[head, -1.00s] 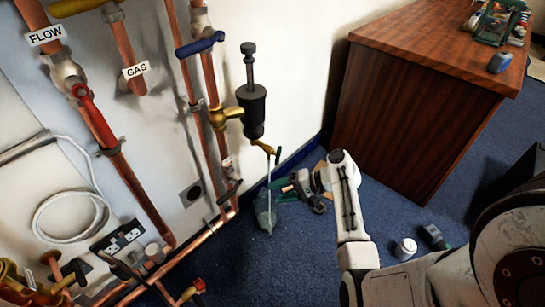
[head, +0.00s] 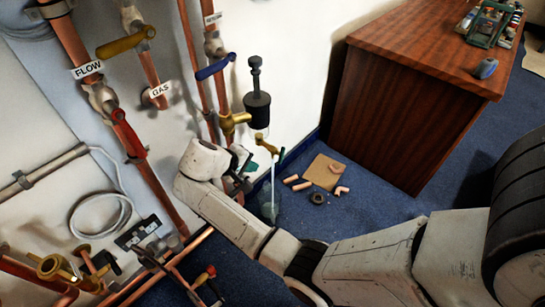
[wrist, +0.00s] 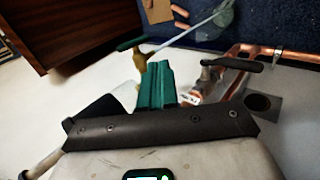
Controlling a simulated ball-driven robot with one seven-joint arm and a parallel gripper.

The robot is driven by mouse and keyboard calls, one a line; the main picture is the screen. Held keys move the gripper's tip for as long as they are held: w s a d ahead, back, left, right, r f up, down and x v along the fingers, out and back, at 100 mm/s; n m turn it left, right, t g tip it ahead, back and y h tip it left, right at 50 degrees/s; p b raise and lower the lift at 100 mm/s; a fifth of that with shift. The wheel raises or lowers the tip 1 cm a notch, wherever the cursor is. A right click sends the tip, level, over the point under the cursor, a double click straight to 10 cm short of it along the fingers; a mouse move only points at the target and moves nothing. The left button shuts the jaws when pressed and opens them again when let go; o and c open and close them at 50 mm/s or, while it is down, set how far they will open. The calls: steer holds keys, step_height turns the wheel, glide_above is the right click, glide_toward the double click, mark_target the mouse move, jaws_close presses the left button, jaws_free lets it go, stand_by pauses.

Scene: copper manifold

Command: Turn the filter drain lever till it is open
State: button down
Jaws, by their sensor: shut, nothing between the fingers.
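The black filter (head: 257,108) hangs on the copper pipework by a brass fitting. Below it is a small brass drain valve (head: 280,155) with a green drain lever (head: 267,146). In the wrist view the drain lever (wrist: 130,43) lies crosswise over the brass valve body (wrist: 140,60). A pale hose runs from the valve to a clear jar (head: 270,207) on the floor. My gripper (head: 240,162) is beside and just below the filter. In the wrist view its green fingers (wrist: 157,82) are shut and empty, close beside the valve; contact cannot be told.
A black-handled valve (wrist: 235,63) on copper pipe is near my fingers. Blue (head: 215,68), yellow (head: 126,43) and red (head: 129,133) handles sit on pipes at left. A wooden desk (head: 410,110) stands at right. Pipe pieces and cardboard (head: 324,172) lie on the floor.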

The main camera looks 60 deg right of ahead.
steer(key=b, duration=0.3)
glide_toward(279, 161)
step_height(279, 161, down, 3)
steer(key=d, duration=0.1)
steer(key=s+d+f+b, duration=0.1)
steer(key=shift+d+f+h, duration=0.3)
steer(key=shift+d, duration=0.05)
steer(key=shift+s+d+b, duration=0.1)
steer(key=shift+d+b, duration=0.2)
steer(key=shift+d, duration=0.25)
steer(key=shift+s+d+f+h+b, duration=0.1)
steer(key=shift+f+h+b, duration=0.2)
steer(key=shift+f+b, duration=0.15)
steer(key=shift+d+h, duration=0.15)
steer(key=shift+h, duration=0.35)
steer(key=shift+s+f, duration=0.1)
steer(key=shift+f, duration=0.15)
